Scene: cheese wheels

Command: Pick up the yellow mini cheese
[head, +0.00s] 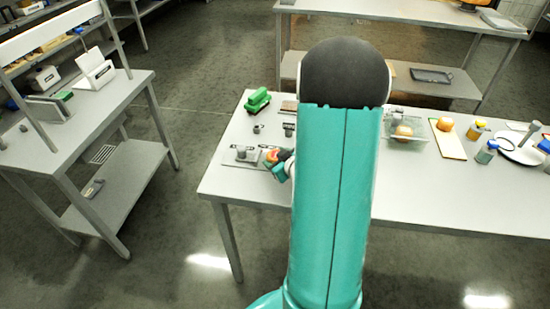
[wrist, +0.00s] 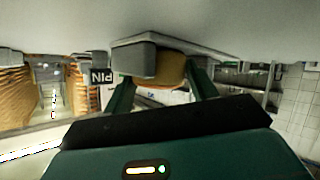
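In the wrist view, which is upside down, a yellow-brown rounded block (wrist: 172,70), which looks like the yellow mini cheese, sits beside a grey cylinder (wrist: 136,61) at a grey plate (wrist: 195,47). My gripper (wrist: 163,84) is open, with one teal finger on each side of these. The right finger is close to the block; I cannot tell if it touches. In the head view, my gripper (head: 279,164) is low at the left end of the table (head: 232,182), partly hidden by my arm. An orange-yellow patch (head: 271,158) shows beside it.
A grey cylinder on a plate (head: 242,154) stands just left of my gripper. A green object (head: 257,100) and small grey weights (head: 289,130) lie behind. A clear box (head: 405,141) and a board (head: 450,146) stand right. The front right of the table is clear.

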